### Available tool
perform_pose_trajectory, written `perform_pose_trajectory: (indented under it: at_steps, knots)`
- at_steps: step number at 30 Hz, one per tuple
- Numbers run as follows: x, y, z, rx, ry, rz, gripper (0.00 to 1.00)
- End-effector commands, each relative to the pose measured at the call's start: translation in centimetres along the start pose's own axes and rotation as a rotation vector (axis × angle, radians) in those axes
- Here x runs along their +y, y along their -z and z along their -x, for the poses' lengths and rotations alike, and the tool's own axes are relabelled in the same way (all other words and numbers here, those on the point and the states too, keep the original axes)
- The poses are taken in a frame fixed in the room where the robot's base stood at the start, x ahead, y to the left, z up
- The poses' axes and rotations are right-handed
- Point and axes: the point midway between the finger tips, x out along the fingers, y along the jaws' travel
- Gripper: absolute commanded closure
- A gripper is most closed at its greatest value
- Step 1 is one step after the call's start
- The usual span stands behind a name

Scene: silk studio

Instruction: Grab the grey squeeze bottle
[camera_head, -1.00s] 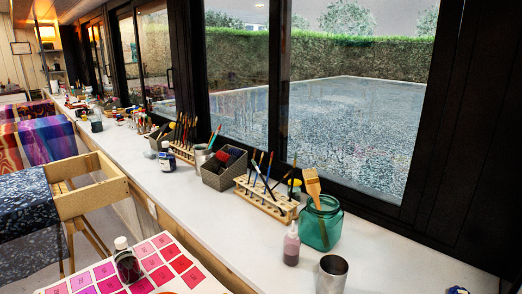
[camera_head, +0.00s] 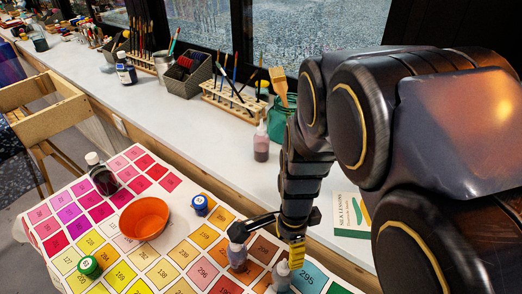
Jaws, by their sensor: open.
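Two small bottles with grey tops stand on the colour chart (camera_head: 215,273) in the head view. One bottle (camera_head: 237,260) stands at the left of my gripper and has a greyish, see-through body. The other bottle (camera_head: 282,272) stands a little nearer, just below my gripper. I cannot tell for sure which is the grey squeeze bottle. My gripper (camera_head: 268,243) is open, low over the chart, with one dark finger reaching left by the first bottle's top and a yellow-marked part on the right. It holds nothing that I can see; contact is unclear.
An orange bowl (camera_head: 145,218), a blue-lidded jar (camera_head: 200,205), a green-lidded jar (camera_head: 89,266) and a dark bottle (camera_head: 101,175) stand on the chart. A pink bottle (camera_head: 261,146), teal jar (camera_head: 280,118), brush rack (camera_head: 232,103) and book (camera_head: 350,216) are on the white sill (camera_head: 205,135).

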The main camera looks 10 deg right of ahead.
Motion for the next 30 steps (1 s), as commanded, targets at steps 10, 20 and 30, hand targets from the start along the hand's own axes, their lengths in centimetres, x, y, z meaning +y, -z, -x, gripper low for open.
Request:
perform_pose_trajectory:
  at_steps: [10, 20, 30]
  knots:
    - [-0.8, 0.1, -3.3, 0.004, 0.006, -0.113, 0.54]
    - [-0.6, -0.1, -6.8, 0.005, 0.004, -0.11, 0.54]
    - [-0.8, -0.1, -8.8, 0.005, 0.011, -0.11, 0.54]
